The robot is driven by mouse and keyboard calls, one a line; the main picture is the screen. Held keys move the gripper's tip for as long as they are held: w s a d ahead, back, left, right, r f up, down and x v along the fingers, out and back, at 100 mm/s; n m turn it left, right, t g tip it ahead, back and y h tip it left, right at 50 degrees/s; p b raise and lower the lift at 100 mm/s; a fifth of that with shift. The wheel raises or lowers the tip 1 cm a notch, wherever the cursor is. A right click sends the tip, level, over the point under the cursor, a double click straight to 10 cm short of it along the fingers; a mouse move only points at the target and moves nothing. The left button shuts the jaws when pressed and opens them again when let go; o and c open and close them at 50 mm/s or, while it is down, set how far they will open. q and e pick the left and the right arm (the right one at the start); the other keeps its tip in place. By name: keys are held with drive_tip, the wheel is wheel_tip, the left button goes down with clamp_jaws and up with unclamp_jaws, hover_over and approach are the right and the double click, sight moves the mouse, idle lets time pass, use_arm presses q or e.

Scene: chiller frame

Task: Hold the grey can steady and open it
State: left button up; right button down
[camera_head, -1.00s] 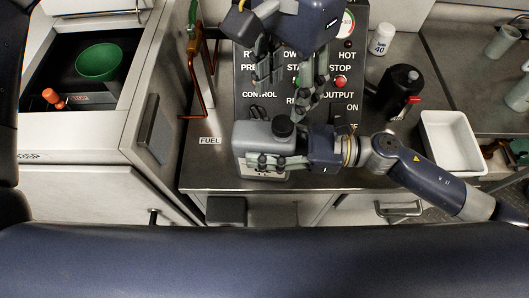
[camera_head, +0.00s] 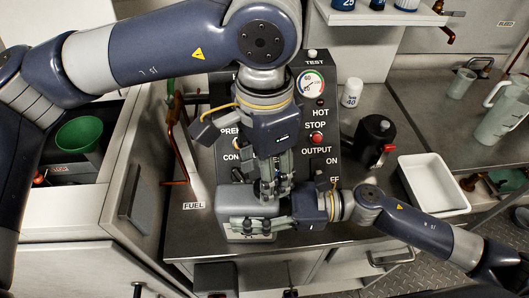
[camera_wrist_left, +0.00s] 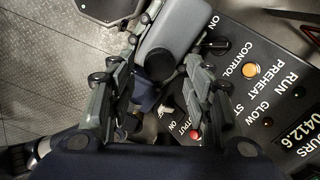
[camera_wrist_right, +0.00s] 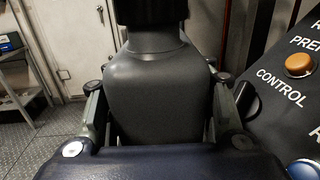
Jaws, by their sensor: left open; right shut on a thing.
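The grey can (camera_head: 233,197) stands upright on the steel counter (camera_head: 190,240), in front of the control panel. My right gripper (camera_head: 250,226) comes in from the right and is shut on its body. In the right wrist view the can (camera_wrist_right: 160,90) fills the space between the two fingers, with a black cap (camera_wrist_right: 150,10) on top. My left gripper (camera_head: 270,192) is open and points down over the can's top. Its fingers hide the cap in the head view. In the left wrist view the can (camera_wrist_left: 168,40) shows between and beyond the open fingers.
The control panel (camera_head: 330,110) with buttons and a gauge stands just behind. A copper pipe (camera_head: 181,140) rises to the left. A black bottle (camera_head: 374,140), a white jar (camera_head: 352,92) and a white tray (camera_head: 433,184) are to the right.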

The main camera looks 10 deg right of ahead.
sight(257, 191)
use_arm(q)
drive_tip(key=shift+f, duration=1.4)
drive_tip(key=c, duration=1.1)
clamp_jaws()
